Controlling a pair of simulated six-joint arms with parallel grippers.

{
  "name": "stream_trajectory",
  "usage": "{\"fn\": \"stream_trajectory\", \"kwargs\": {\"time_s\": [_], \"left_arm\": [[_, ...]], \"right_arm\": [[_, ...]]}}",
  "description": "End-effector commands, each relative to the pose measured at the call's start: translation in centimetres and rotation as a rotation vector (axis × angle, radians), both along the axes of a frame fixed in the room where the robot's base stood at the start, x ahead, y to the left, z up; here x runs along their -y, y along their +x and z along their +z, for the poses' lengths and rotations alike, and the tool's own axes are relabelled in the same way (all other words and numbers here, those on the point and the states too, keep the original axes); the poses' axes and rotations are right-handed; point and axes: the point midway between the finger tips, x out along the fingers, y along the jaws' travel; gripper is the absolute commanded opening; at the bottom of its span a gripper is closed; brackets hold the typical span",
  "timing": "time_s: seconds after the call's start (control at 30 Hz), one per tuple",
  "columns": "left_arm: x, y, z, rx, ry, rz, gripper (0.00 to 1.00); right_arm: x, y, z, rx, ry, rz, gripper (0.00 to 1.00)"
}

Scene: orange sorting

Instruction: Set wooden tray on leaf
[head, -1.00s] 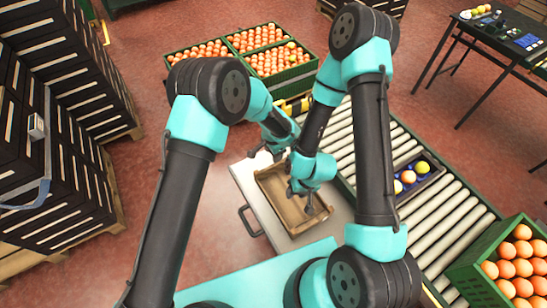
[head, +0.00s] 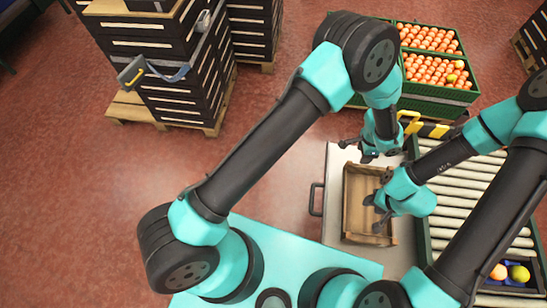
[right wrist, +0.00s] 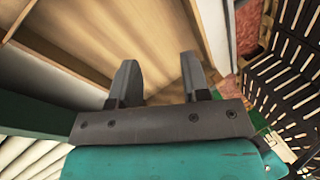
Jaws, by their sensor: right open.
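The wooden tray (head: 354,190) is a shallow, open brown box, seemingly empty. In the head view it lies on a pale flat surface (head: 335,165), perhaps the leaf. My right gripper (head: 376,213) is open over the tray's right part, partly hiding its right side. In the right wrist view the tray's wooden boards (right wrist: 140,30) fill much of the picture behind the spread, empty fingers (right wrist: 158,78). I cannot tell whether they touch the wood. My left gripper (head: 357,151) is just beyond the tray's far end, its fingers apart and holding nothing visible.
A roller conveyor (head: 465,190) runs along the right, with a dark tray (head: 505,278) of fruit at lower right. Green crates of oranges (head: 432,60) stand at the back. Stacked dark crates (head: 180,75) stand back left. A dark handle (head: 316,199) juts from the pale surface's left edge.

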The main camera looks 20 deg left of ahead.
Motion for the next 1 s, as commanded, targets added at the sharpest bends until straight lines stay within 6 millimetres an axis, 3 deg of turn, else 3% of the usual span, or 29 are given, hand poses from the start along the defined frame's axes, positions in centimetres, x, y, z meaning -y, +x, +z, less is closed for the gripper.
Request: {"fn": "stream_trajectory", "kwargs": {"time_s": [0.03, 0.17, 0.37, 0.7, 0.83, 1.0], "left_arm": [[-2.4, -0.1, -0.5, -0.026, -0.02, 0.063, 0.51], [-8.8, -1.0, -1.8, -0.086, -0.086, 0.256, 0.51], [-18.4, -4.0, -3.1, -0.154, -0.176, 0.584, 0.51], [-32.7, -12.5, -3.3, -0.188, -0.248, 1.158, 0.51], [-36.1, -15.5, -2.8, -0.18, -0.248, 1.315, 0.51], [-37.6, -17.0, -2.5, -0.172, -0.245, 1.392, 0.51]], "right_arm": [[0.0, 0.0, 0.0, 0.0, 0.0, 0.0, 0.43], [0.0, 0.0, 0.0, 0.0, 0.0, 0.0, 0.43], [0.0, 0.0, 0.0, 0.0, 0.0, 0.0, 0.43], [0.0, 0.0, 0.0, 0.0, 0.0, 0.0, 0.43], [0.0, 0.0, 0.0, 0.0, 0.0, 0.0, 0.43], [0.0, 0.0, 0.0, 0.0, 0.0, 0.0, 0.43]]}}
